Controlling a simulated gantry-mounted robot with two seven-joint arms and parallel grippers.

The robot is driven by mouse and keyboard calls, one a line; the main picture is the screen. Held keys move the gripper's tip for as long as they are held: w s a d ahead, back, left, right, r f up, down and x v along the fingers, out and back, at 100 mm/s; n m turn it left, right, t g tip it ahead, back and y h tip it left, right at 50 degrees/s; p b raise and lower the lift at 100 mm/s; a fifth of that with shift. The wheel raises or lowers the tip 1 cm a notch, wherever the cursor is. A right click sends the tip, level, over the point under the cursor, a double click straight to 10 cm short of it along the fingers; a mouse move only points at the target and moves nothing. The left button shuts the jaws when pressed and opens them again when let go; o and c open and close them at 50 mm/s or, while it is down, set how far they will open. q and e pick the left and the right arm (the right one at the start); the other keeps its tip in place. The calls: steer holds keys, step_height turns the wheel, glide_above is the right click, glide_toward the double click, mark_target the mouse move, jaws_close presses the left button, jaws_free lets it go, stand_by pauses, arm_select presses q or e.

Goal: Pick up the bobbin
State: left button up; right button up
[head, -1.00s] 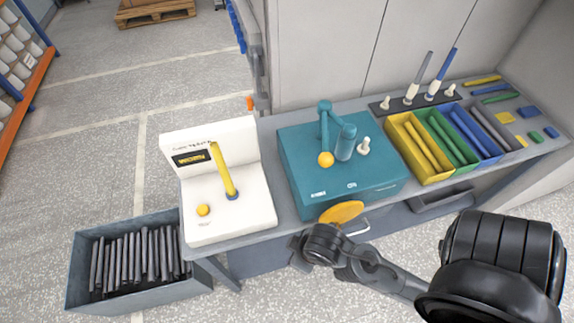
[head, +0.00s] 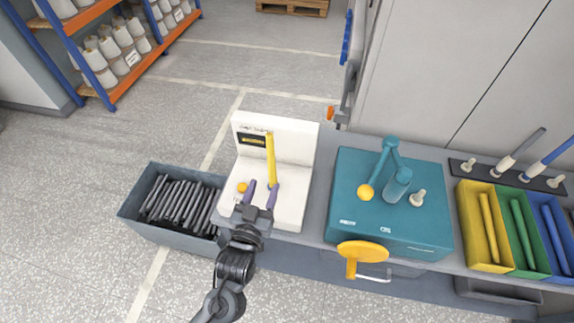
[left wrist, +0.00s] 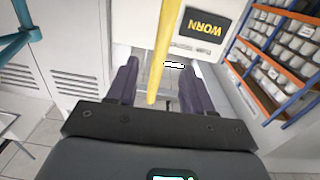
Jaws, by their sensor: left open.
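The yellow bobbin (head: 270,155), a long thin tube, stands upright on the white device (head: 297,145). My left gripper (head: 262,189) is open, its two purple fingers pointing at the bobbin's lower part. In the left wrist view the bobbin (left wrist: 164,50) runs down the picture between the two fingers (left wrist: 160,85). I cannot tell whether the fingers are fully around it or still short of it. The device's dark display (left wrist: 203,23) reads "WORN" in the wrist view. My right gripper is not in view.
A grey bin (head: 150,225) of dark tubes stands left of the device. A teal box (head: 350,215) with a lever is to the right, with a yellow disc (head: 362,251) at its front. Yellow (head: 475,225), green and blue trays stand farther right on the bench.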

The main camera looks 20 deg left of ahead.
mark_target(271, 167)
arm_select(q)
steer(key=shift+w+a+b, duration=0.2)
steer(key=shift+w+b, duration=0.05)
steer(key=shift+w, duration=2.05)
steer(key=shift+w+a+b, duration=0.15)
steer(key=shift+w+b, duration=0.05)
steer(key=shift+w, duration=2.05)
jaws_close()
